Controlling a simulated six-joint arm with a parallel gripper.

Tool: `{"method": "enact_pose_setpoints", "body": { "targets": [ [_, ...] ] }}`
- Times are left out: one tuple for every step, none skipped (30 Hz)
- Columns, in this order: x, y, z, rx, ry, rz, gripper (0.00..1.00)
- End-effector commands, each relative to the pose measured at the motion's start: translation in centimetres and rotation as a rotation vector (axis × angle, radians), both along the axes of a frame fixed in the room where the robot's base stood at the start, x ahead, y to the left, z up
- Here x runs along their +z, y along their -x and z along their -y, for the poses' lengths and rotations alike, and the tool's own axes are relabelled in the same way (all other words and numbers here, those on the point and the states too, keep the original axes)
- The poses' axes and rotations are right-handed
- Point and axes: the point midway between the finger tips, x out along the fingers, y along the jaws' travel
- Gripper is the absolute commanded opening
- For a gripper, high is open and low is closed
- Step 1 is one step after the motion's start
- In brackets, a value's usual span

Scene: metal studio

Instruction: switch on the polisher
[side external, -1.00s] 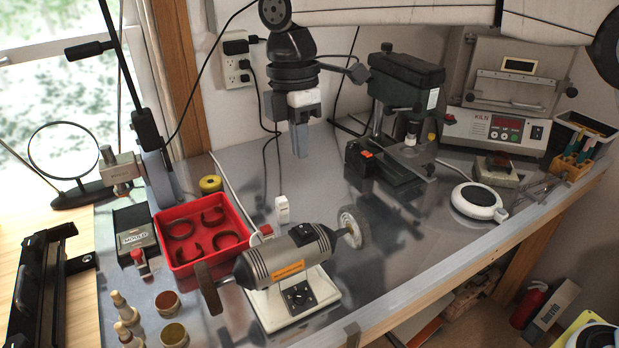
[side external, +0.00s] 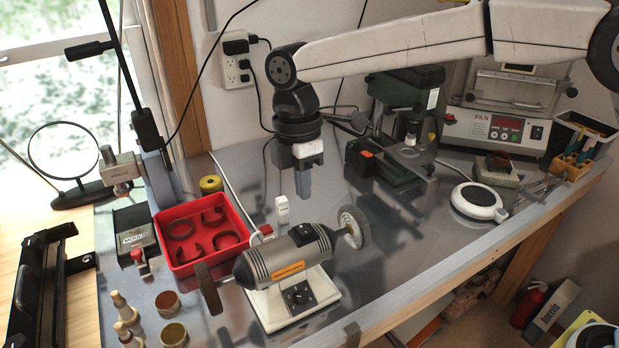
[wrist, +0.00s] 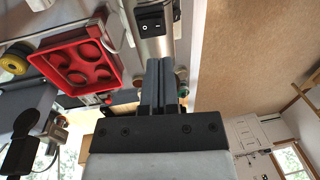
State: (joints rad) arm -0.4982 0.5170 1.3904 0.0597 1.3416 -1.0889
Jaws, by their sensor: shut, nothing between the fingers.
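The polisher (side external: 275,268) is a grey motor with an orange label and a wheel at each end, on a pale base near the front of the bench. Its black rocker switch (side external: 301,234) sits on top. The switch (wrist: 152,22) also shows in the wrist view, with white marks, just beyond my fingertips. My gripper (side external: 304,195) points down above and behind the polisher, apart from the switch in the side view. In the wrist view its fingers (wrist: 159,65) are together and empty.
A red tray (side external: 165,255) with dark rings lies left of the polisher. A small white block (side external: 282,210) stands behind it. The drill press (side external: 400,110), a round white plate (side external: 474,203) and a kiln (side external: 500,125) are to the right.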

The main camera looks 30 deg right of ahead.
Motion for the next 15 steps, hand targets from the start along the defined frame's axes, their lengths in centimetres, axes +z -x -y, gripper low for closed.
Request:
{"method": "enact_pose_setpoints", "body": {
  "targets": [
    [-0.9, 0.2, 0.0, 0.000, 0.002, -0.004, 0.00],
    [-1.3, 0.2, 0.0, 0.000, 0.002, -0.003, 0.00],
    [-1.9, 0.3, 0.0, 0.000, 0.002, -0.004, 0.00],
    [-2.4, 0.4, 0.0, 0.000, 0.002, -0.004, 0.00],
    [-2.9, 0.4, 0.0, 0.000, 0.002, -0.004, 0.00],
    [-3.4, 0.5, 0.0, 0.000, 0.002, -0.004, 0.00],
    [-3.8, 0.5, 0.0, 0.000, 0.002, -0.003, 0.00],
    [-4.2, 0.6, 0.0, 0.001, 0.002, -0.004, 0.00],
    [-4.7, 0.6, 0.0, 0.001, 0.001, -0.002, 0.00],
    [-5.0, 0.7, 0.0, 0.001, 0.001, -0.002, 0.00],
    [-5.3, 0.7, 0.0, 0.001, 0.001, -0.003, 0.00],
    [-5.7, 0.8, 0.0, 0.001, 0.001, -0.003, 0.00],
    [-6.0, 0.8, 0.0, 0.001, 0.001, -0.002, 0.00],
    [-6.2, 0.8, 0.0, 0.001, 0.001, -0.002, 0.00],
    [-6.4, 0.8, 0.0, 0.001, 0.001, -0.002, 0.00]
  ]
}}
